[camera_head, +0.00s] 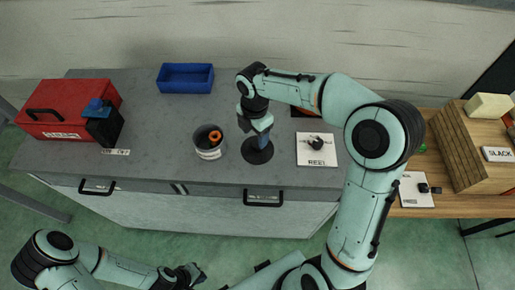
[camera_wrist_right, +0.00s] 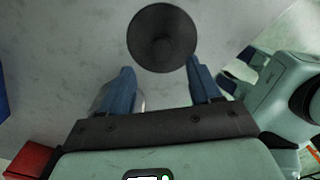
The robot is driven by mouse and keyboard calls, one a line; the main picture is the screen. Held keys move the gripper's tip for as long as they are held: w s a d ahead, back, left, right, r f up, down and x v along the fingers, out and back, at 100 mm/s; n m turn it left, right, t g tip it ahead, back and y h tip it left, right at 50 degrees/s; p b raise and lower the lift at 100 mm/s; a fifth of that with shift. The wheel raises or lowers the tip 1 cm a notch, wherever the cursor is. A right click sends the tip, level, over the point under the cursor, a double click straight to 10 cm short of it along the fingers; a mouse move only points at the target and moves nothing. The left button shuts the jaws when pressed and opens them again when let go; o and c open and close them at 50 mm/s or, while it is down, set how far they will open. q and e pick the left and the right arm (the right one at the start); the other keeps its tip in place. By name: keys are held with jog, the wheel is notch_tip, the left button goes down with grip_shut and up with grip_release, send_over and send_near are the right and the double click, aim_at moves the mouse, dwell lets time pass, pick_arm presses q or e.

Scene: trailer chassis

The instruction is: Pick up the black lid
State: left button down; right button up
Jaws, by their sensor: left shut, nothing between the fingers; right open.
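The black lid (camera_head: 255,156) is a dark round disc lying on the grey worktop, partly hidden under my right gripper (camera_head: 262,138) in the head view. My right gripper's two blue fingers (camera_wrist_right: 160,68) are open and empty, spread on either side of the lid's near edge in that view. Whether they touch it or hang above it I cannot tell. My left gripper (camera_head: 195,272) is shut and empty, low in front of the worktop.
A grey can (camera_head: 209,153) with orange inside stands left of the lid. A white REEL card (camera_head: 315,158) with a small black part lies to its right. A blue bin (camera_head: 185,66), red toolbox (camera_head: 60,127) and blue-black bottle (camera_head: 104,132) stand farther off.

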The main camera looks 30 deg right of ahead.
aim_at(257, 144)
jog(key=f, duration=0.5)
jog(key=shift+s+d, duration=0.1)
jog(key=shift+d, duration=0.25)
jog(key=shift+c, duration=0.3)
jog(key=c, duration=1.1)
